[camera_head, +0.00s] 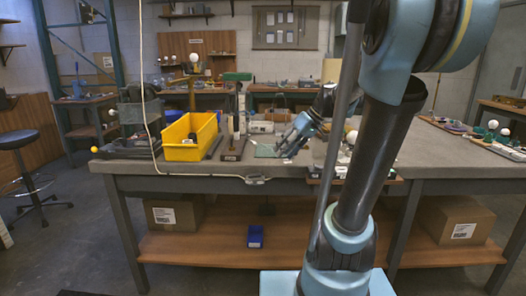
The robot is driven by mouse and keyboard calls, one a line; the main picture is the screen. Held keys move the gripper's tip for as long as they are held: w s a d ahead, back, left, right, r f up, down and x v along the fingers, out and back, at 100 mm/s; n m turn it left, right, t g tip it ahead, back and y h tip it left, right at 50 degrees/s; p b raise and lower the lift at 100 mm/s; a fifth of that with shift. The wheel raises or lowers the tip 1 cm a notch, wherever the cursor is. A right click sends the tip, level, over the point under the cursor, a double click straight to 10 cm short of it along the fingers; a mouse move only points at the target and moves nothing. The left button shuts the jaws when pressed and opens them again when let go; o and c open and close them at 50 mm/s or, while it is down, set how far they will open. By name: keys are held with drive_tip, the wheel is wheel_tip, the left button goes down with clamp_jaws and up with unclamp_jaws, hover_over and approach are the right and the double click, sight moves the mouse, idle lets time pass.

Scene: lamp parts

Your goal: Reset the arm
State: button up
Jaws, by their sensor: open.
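My gripper (291,138) is over the middle of the grey workbench (240,180), low and close to the bench top. Its fingers point down and to the left, beside a small flat greenish piece (265,150). I see nothing held between the fingers. My arm rises on the right side of the picture and covers part of the bench behind it.
A yellow bin (189,137) stands on the bench left of my gripper, with a dark vise-like tool (138,115) left of it. A cable hangs over the front edge. Cardboard boxes (175,214) and a blue bin (255,236) sit on the lower shelf. A stool (22,140) stands at left.

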drive_tip(key=s+d+f+m+h, duration=0.3)
drive_tip(key=s+d+f, duration=0.2)
drive_tip(key=s+f, duration=0.3)
drive_tip(key=s+d+f+m+h, duration=0.4)
drive_tip(key=s+f, duration=0.3)
drive_tip(key=s, duration=0.3)
drive_tip(key=shift+s+d+f+t, duration=0.3)
drive_tip(key=shift+d+f, duration=0.1)
drive_tip(key=shift+d, duration=0.45)
drive_tip(key=shift+w+f, duration=0.2)
drive_tip(key=shift+w, duration=0.3)
